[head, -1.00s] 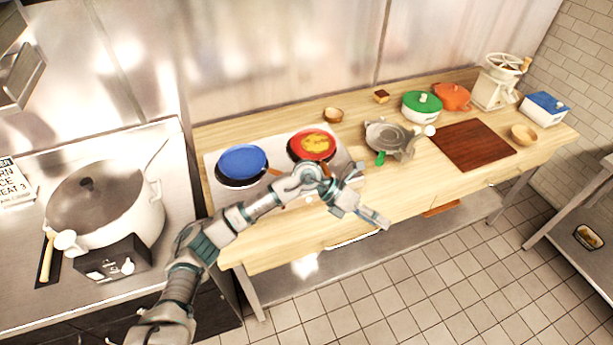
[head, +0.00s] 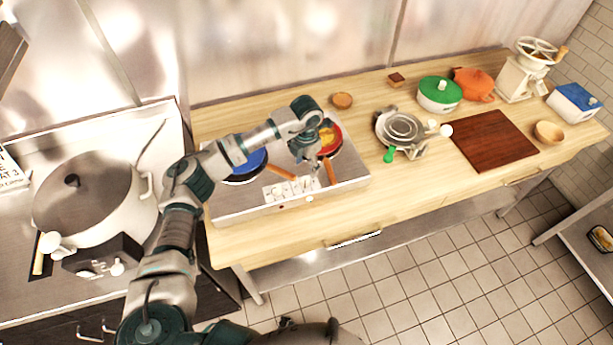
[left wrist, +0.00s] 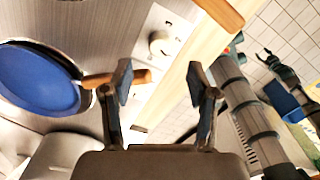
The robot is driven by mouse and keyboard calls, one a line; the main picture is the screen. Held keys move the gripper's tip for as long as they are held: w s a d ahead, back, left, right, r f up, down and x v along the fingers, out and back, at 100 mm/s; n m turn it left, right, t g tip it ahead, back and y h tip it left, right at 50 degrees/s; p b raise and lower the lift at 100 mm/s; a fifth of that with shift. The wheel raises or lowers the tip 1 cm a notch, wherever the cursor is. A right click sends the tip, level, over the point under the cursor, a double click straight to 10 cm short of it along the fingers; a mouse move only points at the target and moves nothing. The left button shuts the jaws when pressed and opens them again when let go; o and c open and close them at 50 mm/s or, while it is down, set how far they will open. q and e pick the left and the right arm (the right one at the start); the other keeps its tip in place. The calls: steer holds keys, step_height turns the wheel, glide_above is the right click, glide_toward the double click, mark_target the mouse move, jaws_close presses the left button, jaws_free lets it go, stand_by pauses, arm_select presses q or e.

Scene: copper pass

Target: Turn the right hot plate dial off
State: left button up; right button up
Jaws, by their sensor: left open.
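The silver hot plate (head: 350,182) carries a blue pan (head: 257,160) on the left and a red pan (head: 336,140) with yellow food on the right. A pale front dial (head: 309,199) shows below the red pan. My left gripper (head: 312,166) is over the hot plate's right part, pointing down, and hides part of the red pan. The blue pan (left wrist: 38,78) is at left there. A dark pronged shape (left wrist: 277,68), perhaps my right gripper, is small at right.
Wooden pan handles (head: 283,174) extend near the gripper. A waffle-iron-like grey appliance (head: 400,130) stands to the right, then a cutting board (head: 492,140). A large pot (head: 92,200) is on the left stove. The counter's front strip is clear.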

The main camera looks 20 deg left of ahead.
mark_target(305, 179)
arm_select(q)
steer(key=f, duration=0.6)
steer(key=shift+s+a+p, duration=0.2)
steer(key=shift+a+p, duration=0.05)
steer(key=shift+p, duration=0.1)
steer(key=shift+f, duration=0.4)
steer(key=shift+w+d+f, duration=0.1)
steer(key=shift+f, duration=0.2)
jaws_close()
arm_select(e)
steer(key=w, duration=0.2)
steer(key=w+r, duration=0.1)
steer(key=shift+a+r, duration=0.1)
steer(key=shift+a, duration=0.25)
